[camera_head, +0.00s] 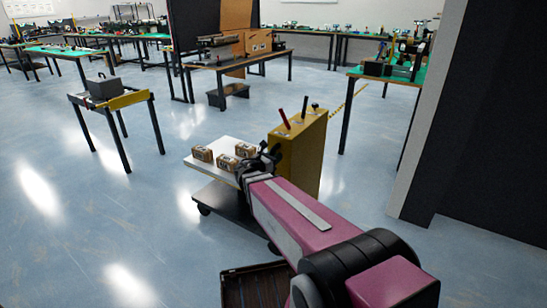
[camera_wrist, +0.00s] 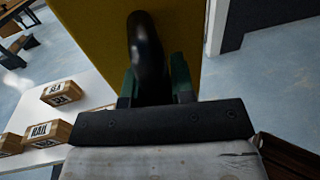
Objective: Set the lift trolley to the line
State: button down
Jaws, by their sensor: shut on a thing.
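The lift trolley has a yellow upright body (camera_head: 307,150), a white platform (camera_head: 200,168) and a dark wheeled base (camera_head: 222,203). It stands in the middle of the head view. Several brown boxes (camera_head: 226,162) lie on the platform; in the wrist view, labels read RAIL and SEA. My gripper (camera_head: 264,160) is at the trolley's near side. In the wrist view its green fingers (camera_wrist: 155,82) are shut on a black curved handle (camera_wrist: 146,40) in front of the yellow body. The fingers partly hide the handle's lower end. A yellow line (camera_head: 346,103) shows on the floor behind the trolley.
A red lever (camera_head: 284,119) and a black lever (camera_head: 304,108) rise from the trolley's top. A small table (camera_head: 128,99) with a grey box stands left. A pale pillar (camera_head: 428,120) and dark wall (camera_head: 500,130) stand right. A slatted crate (camera_head: 258,286) lies near my base. Floor left of the trolley is clear.

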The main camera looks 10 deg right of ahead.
jog(key=c, duration=1)
grip_release()
jog(key=v, duration=1.1)
jog(key=shift+d+f, duration=0.1)
jog(key=shift+d, duration=0.05)
jog(key=s+d+f+m+g+y, duration=0.2)
jog(key=f+m+y, duration=0.3)
jog(key=m, duration=0.3)
jog(key=s+d+f+m+g+y, duration=0.1)
jog(key=s+f+m+g+y, duration=0.3)
jog(key=m, duration=0.4)
jog(key=s+d+f+m+g+y, duration=0.2)
jog(key=s+f+m+g+y, duration=0.1)
jog(key=m, duration=0.5)
jog(key=shift+s+d+f+m+g+y, duration=0.15)
jog(key=shift+f+m+g+y, duration=0.1)
jog(key=shift+f+y, duration=0.45)
jog(key=shift+s+d+f+m+g+y, duration=0.15)
jog(key=shift+d+f+g+y, duration=0.1)
jog(key=shift+f+y, duration=0.5)
